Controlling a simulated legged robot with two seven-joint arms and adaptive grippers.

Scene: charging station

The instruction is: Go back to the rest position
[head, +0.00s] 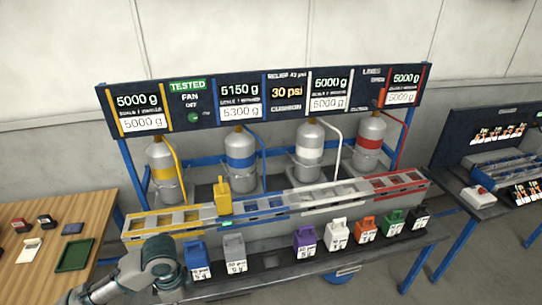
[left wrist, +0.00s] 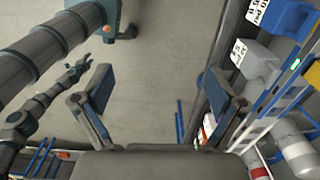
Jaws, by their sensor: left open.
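My left arm comes in at the lower left of the head view, and its wrist (head: 160,262) is over the front of the charging bench, just left of the blue weight (head: 197,260). In the left wrist view my left gripper (left wrist: 158,78) is open, with its two fingers apart and nothing between them but grey floor. My right gripper (left wrist: 76,73) shows small at the left of that view, away from the bench; its jaws are too small to judge. It is not in the head view.
A grey weight (head: 235,253) stands beside the blue one, with several coloured weights further right. A yellow weight (head: 222,196) stands on the rack. A wooden table (head: 95,205) is at left, another bench (head: 480,205) at right.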

